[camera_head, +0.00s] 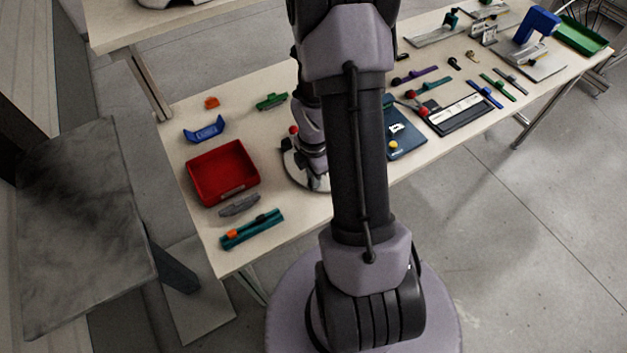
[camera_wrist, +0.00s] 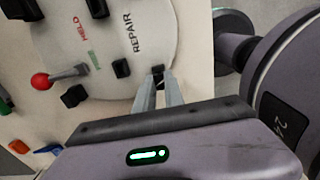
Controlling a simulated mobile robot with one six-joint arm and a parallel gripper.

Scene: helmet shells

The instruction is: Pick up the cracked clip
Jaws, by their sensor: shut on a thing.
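My gripper (camera_wrist: 163,82) shows in the wrist view, its two grey fingers close together at the right edge of a pale round board. It is shut on a small black clip (camera_wrist: 157,71), only partly visible between the fingertips. I cannot make out a crack on it. The board (camera_wrist: 110,50) carries the words "HELD" and "REPAIR" and several black blocks, one of them (camera_wrist: 121,68) just left of the gripper. In the head view the board (camera_head: 297,172) lies on the table, partly hidden by my arm, which also hides the fingertips.
A red-knobbed lever (camera_wrist: 40,81) stands at the board's left. On the table, a red tray (camera_head: 222,172), a blue part (camera_head: 204,131), a grey part (camera_head: 239,205) and a teal part (camera_head: 252,229) lie left of the board. A dark blue case (camera_head: 405,140) lies to its right.

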